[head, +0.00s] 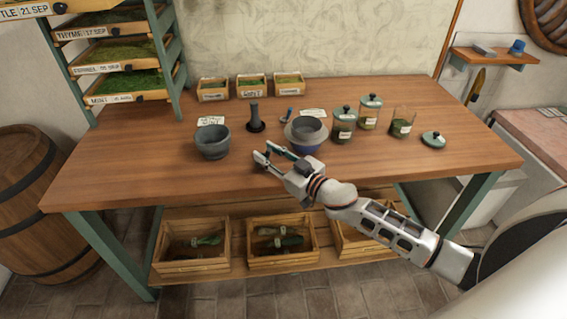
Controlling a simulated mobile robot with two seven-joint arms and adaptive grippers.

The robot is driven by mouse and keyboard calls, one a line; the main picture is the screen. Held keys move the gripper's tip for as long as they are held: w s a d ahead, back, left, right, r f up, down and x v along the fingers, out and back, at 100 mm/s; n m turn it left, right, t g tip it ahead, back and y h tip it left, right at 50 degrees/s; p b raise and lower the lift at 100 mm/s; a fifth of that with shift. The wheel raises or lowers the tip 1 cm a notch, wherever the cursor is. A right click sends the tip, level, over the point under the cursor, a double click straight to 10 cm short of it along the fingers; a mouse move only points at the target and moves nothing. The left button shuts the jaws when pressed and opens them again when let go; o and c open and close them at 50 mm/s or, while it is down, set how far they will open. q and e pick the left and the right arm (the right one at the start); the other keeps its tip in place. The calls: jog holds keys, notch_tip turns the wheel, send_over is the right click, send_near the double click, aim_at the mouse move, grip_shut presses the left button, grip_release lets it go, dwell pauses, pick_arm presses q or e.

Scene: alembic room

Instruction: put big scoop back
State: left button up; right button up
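A small blue tool (286,117), possibly a scoop, lies on the table behind the blue bowl; I cannot tell whether it is the big scoop. My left gripper is not in view.
A grey mortar (212,142) and dark pestle (255,118) stand left. Several glass jars (343,124) and a loose lid (433,139) stand right. Small labelled boxes (251,87) line the back. Crates (283,250) sit below. The table's front left is clear.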

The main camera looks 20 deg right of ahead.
jog(key=v, duration=1.1)
jog(key=s+a+f+g+h, duration=0.2)
jog(key=s+a+f+g, duration=0.1)
jog(key=s+f, duration=0.7)
jog(key=s+a+f+m+g+h, duration=0.1)
jog(key=s+a+f+g+h, duration=0.1)
jog(key=s+f, duration=0.9)
notch_tip(320, 180, down, 4)
jog(key=shift+a+r+m+g+b, duration=0.1)
jog(key=shift+a+m+g+b, duration=0.2)
jog(key=shift+a+g+b, duration=0.25)
jog(key=shift+a, duration=0.1)
